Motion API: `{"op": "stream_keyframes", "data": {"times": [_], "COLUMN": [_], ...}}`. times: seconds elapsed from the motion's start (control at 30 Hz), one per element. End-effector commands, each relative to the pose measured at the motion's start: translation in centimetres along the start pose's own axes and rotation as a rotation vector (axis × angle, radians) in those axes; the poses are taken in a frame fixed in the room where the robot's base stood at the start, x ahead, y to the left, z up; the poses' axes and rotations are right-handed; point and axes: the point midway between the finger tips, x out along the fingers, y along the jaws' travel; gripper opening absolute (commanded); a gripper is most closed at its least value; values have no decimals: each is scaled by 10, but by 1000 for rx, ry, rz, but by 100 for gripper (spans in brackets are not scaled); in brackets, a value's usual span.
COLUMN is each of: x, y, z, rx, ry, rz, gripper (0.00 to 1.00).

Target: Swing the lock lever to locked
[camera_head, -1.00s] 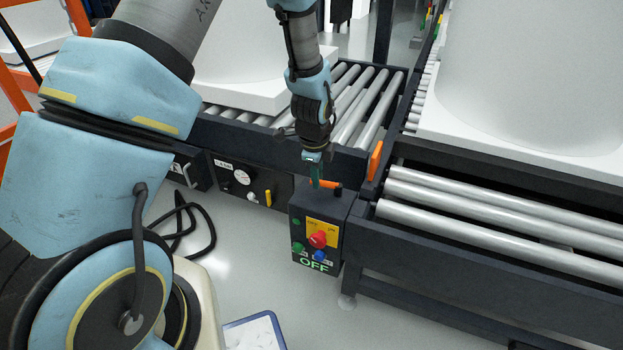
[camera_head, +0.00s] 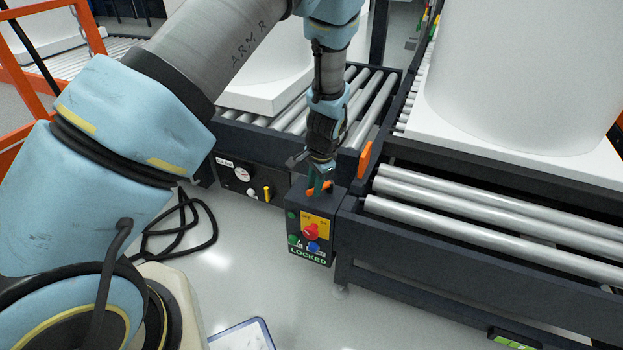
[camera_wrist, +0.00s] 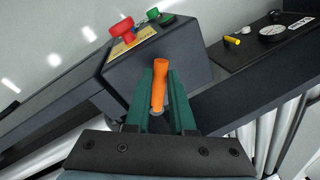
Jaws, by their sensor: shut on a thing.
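The orange lock lever (camera_wrist: 159,85) sits on top of the dark control box (camera_head: 313,205). My gripper (camera_wrist: 160,92) is shut on the lever, with a green finger on each side of it in the wrist view. In the head view my gripper (camera_head: 318,182) comes down from above onto the box top and partly hides the lever (camera_head: 327,184). The box front has a red knob (camera_head: 311,231), green and blue buttons and a display (camera_head: 307,256) that reads LOCKED.
Roller conveyors (camera_head: 470,215) run to the right and behind the box, with large white tanks (camera_head: 530,75) on them. A panel with a gauge (camera_head: 242,174) and a yellow handle is left of the box. A black hose (camera_head: 208,232) lies on the floor.

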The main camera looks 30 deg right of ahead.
Motion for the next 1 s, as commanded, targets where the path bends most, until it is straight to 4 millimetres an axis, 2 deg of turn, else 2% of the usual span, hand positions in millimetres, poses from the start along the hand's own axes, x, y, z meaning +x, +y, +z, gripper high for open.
{"op": "stream_keyframes", "data": {"times": [0.4, 1.0], "x": [-3, -3], "y": [12, 14], "z": [-2, -3], "rx": [-212, -251], "ry": [-43, -51], "rz": [1, 1], "gripper": [0, 0]}}
